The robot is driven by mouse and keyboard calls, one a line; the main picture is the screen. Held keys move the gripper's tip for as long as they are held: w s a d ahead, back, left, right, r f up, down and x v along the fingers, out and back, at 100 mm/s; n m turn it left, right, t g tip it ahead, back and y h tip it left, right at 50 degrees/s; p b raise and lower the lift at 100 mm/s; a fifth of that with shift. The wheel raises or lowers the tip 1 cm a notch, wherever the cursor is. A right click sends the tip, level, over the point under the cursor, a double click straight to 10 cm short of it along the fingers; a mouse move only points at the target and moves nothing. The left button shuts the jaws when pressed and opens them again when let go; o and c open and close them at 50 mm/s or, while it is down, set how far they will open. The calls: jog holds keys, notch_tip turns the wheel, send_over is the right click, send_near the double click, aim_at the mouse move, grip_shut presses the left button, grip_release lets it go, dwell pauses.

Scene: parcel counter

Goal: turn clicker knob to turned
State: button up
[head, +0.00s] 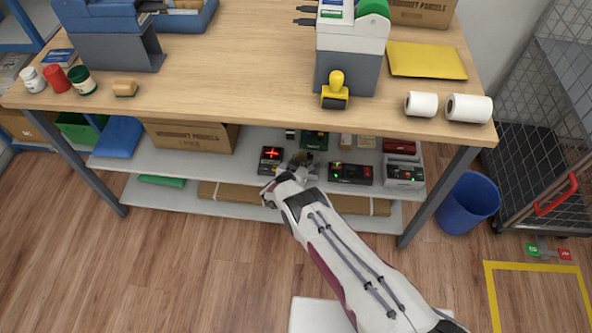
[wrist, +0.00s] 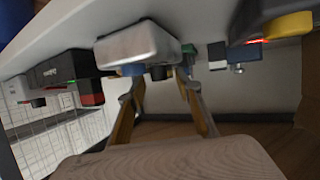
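My gripper (head: 297,165) is at the lower shelf under the counter, among a row of small devices. In the wrist view my gripper (wrist: 160,80) has its two fingers apart. A light grey metal box (wrist: 140,45) lies just beyond the fingertips. A dark knob-like part (wrist: 158,73) and a blue part (wrist: 131,69) stick out from it, the dark one between the fingertips. I cannot tell whether the fingers touch it. No label marks the clicker knob, and its turn position is not readable. In the head view my gripper partly hides this spot.
A black box with a red lit cross (head: 271,156) sits left of my gripper. A black panel with green and red parts (head: 350,174) and a grey device (head: 404,173) are to the right. The counter top (head: 240,70) overhangs the shelf (head: 240,178). A blue bin (head: 468,203) stands right.

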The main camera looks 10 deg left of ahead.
jog(key=v, duration=1.1)
dwell(0.7)
jog(key=shift+s, duration=0.1)
